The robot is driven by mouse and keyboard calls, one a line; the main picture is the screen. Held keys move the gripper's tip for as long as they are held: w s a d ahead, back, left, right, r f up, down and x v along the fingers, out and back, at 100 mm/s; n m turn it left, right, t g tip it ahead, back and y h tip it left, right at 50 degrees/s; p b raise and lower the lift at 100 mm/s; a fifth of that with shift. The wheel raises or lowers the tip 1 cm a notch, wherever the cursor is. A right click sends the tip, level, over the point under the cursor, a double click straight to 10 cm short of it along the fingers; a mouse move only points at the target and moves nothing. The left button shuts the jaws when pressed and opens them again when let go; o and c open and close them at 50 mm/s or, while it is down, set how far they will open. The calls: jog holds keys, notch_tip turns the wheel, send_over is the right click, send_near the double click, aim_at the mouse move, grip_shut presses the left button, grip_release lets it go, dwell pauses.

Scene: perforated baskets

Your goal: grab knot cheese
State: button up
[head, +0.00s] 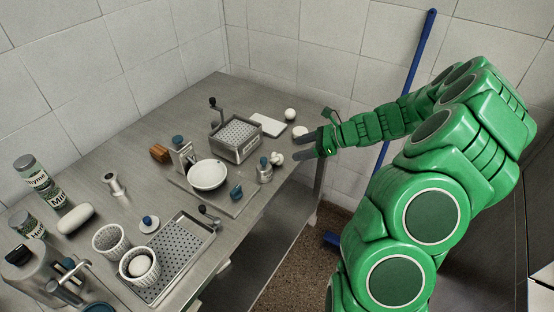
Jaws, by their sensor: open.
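A small, lumpy white piece (277,158), which looks like the knot cheese, lies near the right edge of the steel table, beside a small metal pot with a knob (264,171). My gripper (298,147) reaches in from the right, its two dark fingers apart and pointing left. The gap between them is empty. The fingertips are just to the right of the lumpy piece and appear apart from it. Their height above the table is hard to tell.
A white disc (300,131) sits right behind the upper finger, with a white ball (290,114) farther back. A perforated metal basket (238,150) and a white bowl (207,175) stand to the left. The table's right edge is close.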

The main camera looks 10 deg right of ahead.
aim_at(282, 156)
jog(key=shift+s+f+x, duration=0.15)
jog(key=shift+x, duration=1.9)
jog(key=shift+s+f+x, duration=0.1)
jog(key=shift+f+x, duration=0.05)
jog(key=shift+x, duration=1.9)
jog(key=shift+d, duration=0.15)
jog(key=c, duration=0.8)
